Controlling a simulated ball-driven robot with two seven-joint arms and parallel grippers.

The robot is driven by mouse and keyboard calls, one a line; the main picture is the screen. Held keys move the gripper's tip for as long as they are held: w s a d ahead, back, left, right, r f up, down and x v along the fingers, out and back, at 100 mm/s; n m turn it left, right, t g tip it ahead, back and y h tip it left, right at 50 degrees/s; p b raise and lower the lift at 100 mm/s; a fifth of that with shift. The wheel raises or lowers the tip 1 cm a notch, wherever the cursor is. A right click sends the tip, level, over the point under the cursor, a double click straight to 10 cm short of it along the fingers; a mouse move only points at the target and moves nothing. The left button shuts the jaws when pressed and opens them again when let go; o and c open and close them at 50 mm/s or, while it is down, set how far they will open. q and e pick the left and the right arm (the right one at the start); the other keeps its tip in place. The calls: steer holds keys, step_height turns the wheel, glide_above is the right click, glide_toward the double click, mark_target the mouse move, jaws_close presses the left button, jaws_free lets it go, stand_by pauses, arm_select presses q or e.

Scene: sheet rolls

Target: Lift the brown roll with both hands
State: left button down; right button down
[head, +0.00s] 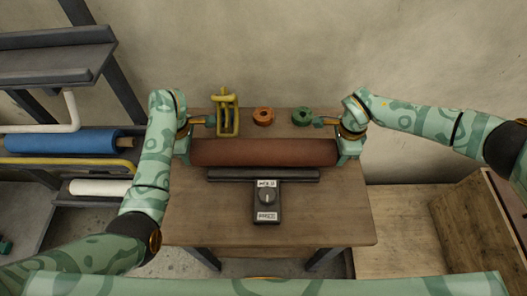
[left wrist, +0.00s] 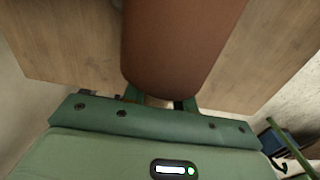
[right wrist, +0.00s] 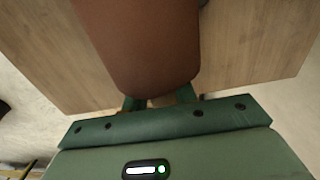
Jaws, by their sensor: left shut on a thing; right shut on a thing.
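The brown roll (head: 265,152) lies level from left to right across the table, behind a black bar. My left gripper (head: 187,149) is at its left end and my right gripper (head: 343,148) is at its right end. In the left wrist view the roll (left wrist: 180,45) runs away from the fingers (left wrist: 160,101), which close at its end. In the right wrist view the roll (right wrist: 145,45) likewise meets the fingers (right wrist: 160,100). Both grippers are shut on the roll's ends; their exact contact is partly hidden. I cannot tell whether the roll touches the table.
On the wooden table (head: 330,215) are a black device with a dial (head: 267,205), a yellow frame (head: 228,115), an orange ring (head: 263,116) and a green ring (head: 302,116). A rack with a blue roll (head: 60,142) and a white roll (head: 100,188) stands left.

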arm_select(q)
steer(key=shift+w+r, duration=0.1)
steer(key=shift+r, duration=0.1)
arm_select(e)
steer(key=shift+w+r, duration=0.1)
steer(key=shift+r, duration=0.1)
